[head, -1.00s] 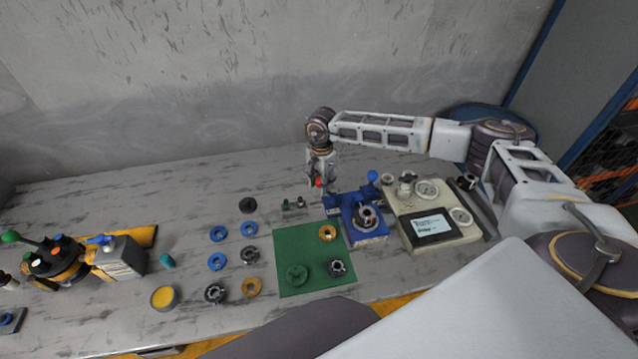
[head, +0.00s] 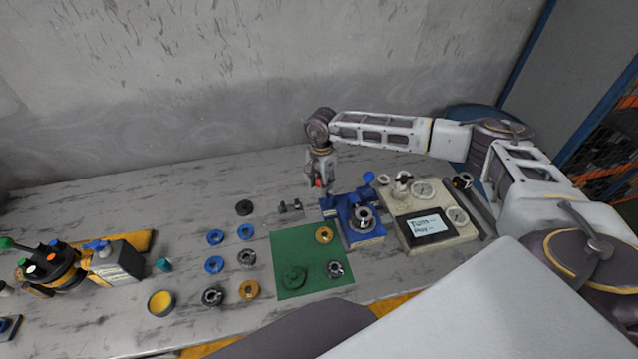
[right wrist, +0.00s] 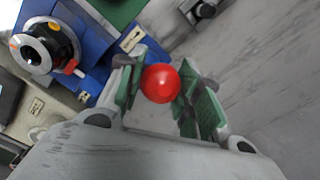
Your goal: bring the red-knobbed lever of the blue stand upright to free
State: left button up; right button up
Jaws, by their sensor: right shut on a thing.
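The blue stand (head: 364,238) sits right of the green mat and holds a dark and silver motor part (head: 363,217). In the right wrist view the blue stand (right wrist: 88,40) fills the upper left, with a small label bearing an arrow. The lever's red knob (head: 319,183) is at the stand's left rear; it also shows in the right wrist view (right wrist: 160,83). My right gripper (right wrist: 157,92) is shut on the red knob, between its green-padded fingers. In the head view the right gripper (head: 318,182) points down at the knob. The lever's rod is mostly hidden. My left gripper is not in view.
A test panel with gauges and a screen (head: 440,240) stands right of the stand. The green mat (head: 290,250) carries a few parts. Several blue, orange and dark rings lie to its left. A yellow cup (head: 161,303) is farther left.

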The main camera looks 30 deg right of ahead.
jog(key=shift+s+d+r, duration=0.15)
jog(key=shift+s+d, duration=0.1)
jog(key=shift+d, duration=0.65)
jog(key=shift+s+d+r, duration=0.1)
jog(key=shift+s+d, duration=0.1)
jog(key=shift+d, duration=0.7)
dwell(1.2)
jog(key=o, duration=0.7)
notch_tip(320, 180, up, 6)
jog(key=p, duration=0.3)
dwell(0.7)
jog(key=shift+s, duration=0.1)
dwell(0.6)
